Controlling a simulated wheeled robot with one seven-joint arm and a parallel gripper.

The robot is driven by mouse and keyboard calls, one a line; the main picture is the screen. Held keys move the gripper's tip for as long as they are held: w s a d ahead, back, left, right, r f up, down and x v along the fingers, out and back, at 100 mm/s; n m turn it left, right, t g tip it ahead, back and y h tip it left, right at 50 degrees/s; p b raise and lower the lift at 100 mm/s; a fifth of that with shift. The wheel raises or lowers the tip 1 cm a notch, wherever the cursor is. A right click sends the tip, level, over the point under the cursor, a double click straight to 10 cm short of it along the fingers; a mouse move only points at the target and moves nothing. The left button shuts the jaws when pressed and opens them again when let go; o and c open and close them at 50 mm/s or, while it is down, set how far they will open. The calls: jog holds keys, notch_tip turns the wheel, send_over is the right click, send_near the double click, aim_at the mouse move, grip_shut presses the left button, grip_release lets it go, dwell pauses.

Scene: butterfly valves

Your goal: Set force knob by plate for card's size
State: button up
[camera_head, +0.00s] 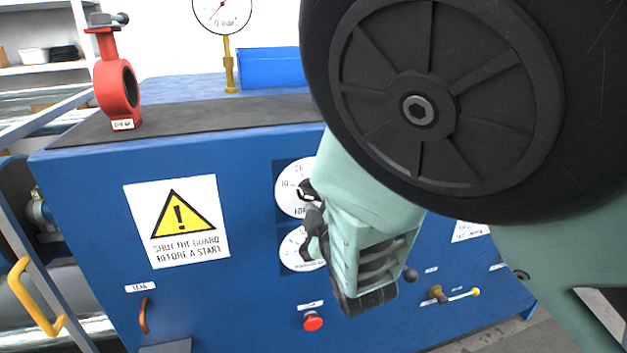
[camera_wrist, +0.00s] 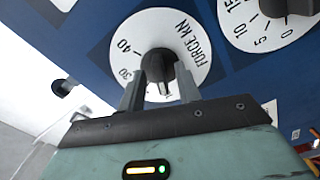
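The force knob (camera_wrist: 159,66) is a dark knob on a white round dial (camera_wrist: 190,28) marked FORCE kN, with 30 and 40 legible in the wrist view. My gripper (camera_wrist: 160,76) has one finger on each side of this knob, spread apart; I cannot tell whether they touch it. In the head view the force dial (camera_head: 288,189) is partly hidden by my gripper (camera_head: 312,222). A white plate with small print (camera_head: 468,231) is partly covered by my arm. A red butterfly valve (camera_head: 108,82) stands on the bench with a small card (camera_head: 122,124) at its foot, its lettering too small to read.
A second dial (camera_head: 296,262) lies below the force dial; its knob (camera_wrist: 285,4) shows in the wrist view. A gauge (camera_head: 222,12) and blue box (camera_head: 270,68) stand behind.

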jog(key=shift+w+a, duration=0.1)
jog(key=shift+w, duration=0.2)
grip_shut()
